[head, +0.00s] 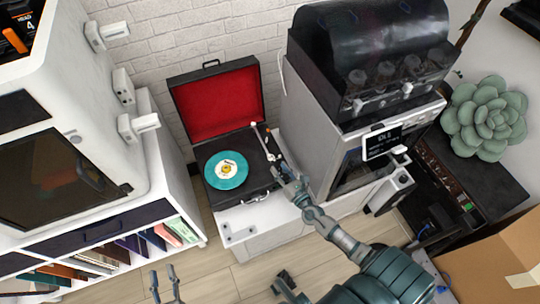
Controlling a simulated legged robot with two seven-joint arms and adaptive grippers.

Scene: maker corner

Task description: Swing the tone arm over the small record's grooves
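A small teal record (226,170) with a pale label lies on the black deck of an open suitcase record player (240,142). The white tone arm (262,141) stands at the deck's right side, off to the right of the record. My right gripper (279,172) is at the deck's right edge, close to the tone arm's lower end. Its fingers are small and partly hidden, so I cannot tell whether they touch the tone arm or are shut. My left gripper (164,273) is low in the view, away from the player, with its two fingers apart and empty.
The player's red-lined lid (216,100) stands open against the brick wall. The player rests on a white cabinet (250,222). A white machine with a dark cover (365,60) stands close on the right. A white shelf unit (165,180) stands on the left.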

